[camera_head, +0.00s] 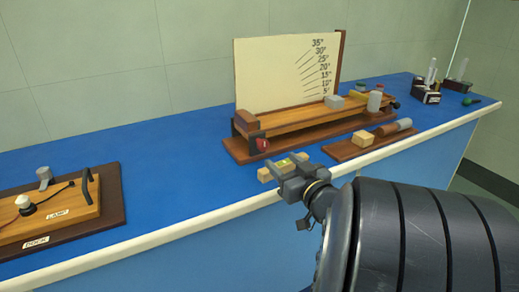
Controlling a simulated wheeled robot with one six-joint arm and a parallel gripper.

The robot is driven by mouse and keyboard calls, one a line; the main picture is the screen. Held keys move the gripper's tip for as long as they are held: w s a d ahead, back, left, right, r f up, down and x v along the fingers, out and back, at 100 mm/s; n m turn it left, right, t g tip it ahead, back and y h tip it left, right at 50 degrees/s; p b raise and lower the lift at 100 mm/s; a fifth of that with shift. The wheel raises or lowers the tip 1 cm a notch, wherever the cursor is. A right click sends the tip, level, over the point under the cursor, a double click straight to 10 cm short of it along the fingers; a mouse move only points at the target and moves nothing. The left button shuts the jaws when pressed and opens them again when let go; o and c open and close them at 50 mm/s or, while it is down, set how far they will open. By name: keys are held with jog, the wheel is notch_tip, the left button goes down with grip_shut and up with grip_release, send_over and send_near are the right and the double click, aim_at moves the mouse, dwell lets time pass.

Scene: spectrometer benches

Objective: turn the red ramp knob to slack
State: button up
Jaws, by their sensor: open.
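The red ramp knob (262,144) sits at the left front end of the wooden ramp (315,115), on a dark bracket. The ramp lies low on a brown base (237,150) in front of a cream angle board (280,75) marked from 5° to 35°. My gripper (283,171) is open, in front of and a little right of the knob, apart from it. A light wooden block with a small yellow-green patch (270,173) shows at the jaws; I cannot tell whether they touch it. The knob's pointer and any slack mark are too small to read.
A brown tray (345,152) with a wooden block (362,139) and a cylinder lies right of my gripper. A grey block (334,101) and a bottle (374,101) are on the ramp's right part. Blue bench between is clear.

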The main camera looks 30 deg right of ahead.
aim_at(265, 145)
jog(key=w+b, duration=0.1)
jog(key=w, duration=0.7)
jog(key=shift+w+a, duration=0.15)
jog(key=shift+w, duration=0.15)
jog(key=shift+c, duration=0.3)
jog(key=c, duration=0.9)
